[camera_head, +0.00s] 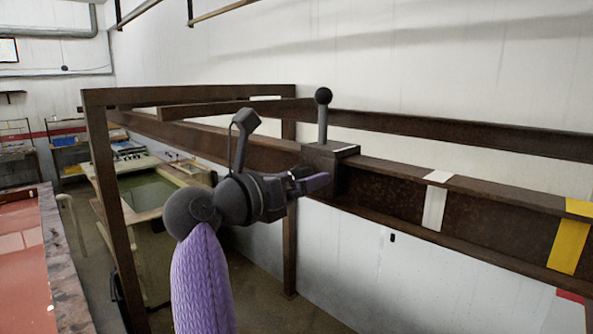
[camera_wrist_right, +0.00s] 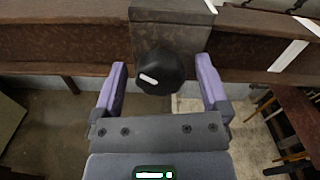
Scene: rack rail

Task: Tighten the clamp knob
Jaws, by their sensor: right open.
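The clamp knob (camera_wrist_right: 160,72) is black and round with a white mark on its face, in the right wrist view. It sits on the front of a brown clamp block (camera_wrist_right: 172,14), which also shows in the head view (camera_head: 327,166) on the rusty rail (camera_head: 400,195). My right gripper (camera_wrist_right: 162,80) is open, with one purple finger on each side of the knob and gaps between. In the head view my right gripper (camera_head: 312,183) is at the block's front and hides the knob. My left gripper is not in view.
A black ball-topped lever (camera_head: 323,105) stands on the block. White tape (camera_head: 434,205) and yellow tape (camera_head: 570,240) mark the rail to the right. A rusty frame post (camera_head: 110,200) and a tank (camera_head: 150,215) stand left. Free floor lies below the rail.

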